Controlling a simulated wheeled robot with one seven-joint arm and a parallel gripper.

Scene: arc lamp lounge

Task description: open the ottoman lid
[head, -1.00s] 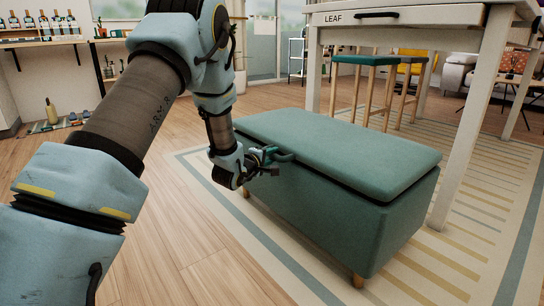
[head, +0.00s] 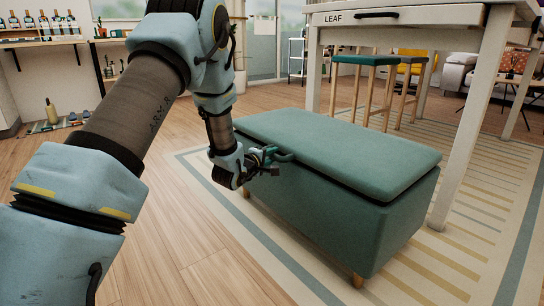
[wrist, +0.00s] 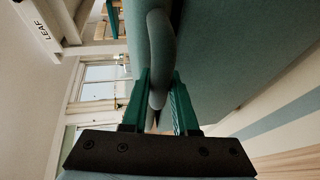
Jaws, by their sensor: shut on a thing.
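The ottoman (head: 330,215) is a long teal box on short wooden legs. Its padded lid (head: 340,145) lies down on the box, with a dark seam between them. A rounded teal handle (head: 283,157) sticks out from the lid's front edge; in the wrist view the handle (wrist: 158,55) runs down between the green fingers. My gripper (head: 268,158) is at this handle, on the ottoman's left front side. In the wrist view my gripper (wrist: 158,105) has a finger on each side of the handle and is shut on it.
A white table (head: 400,16) marked LEAF stands over the ottoman's far right, with a leg (head: 462,140) close to its right end. Stools (head: 365,60) stand behind. A striped rug (head: 270,262) lies below. Wooden floor (head: 165,235) is clear at the left.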

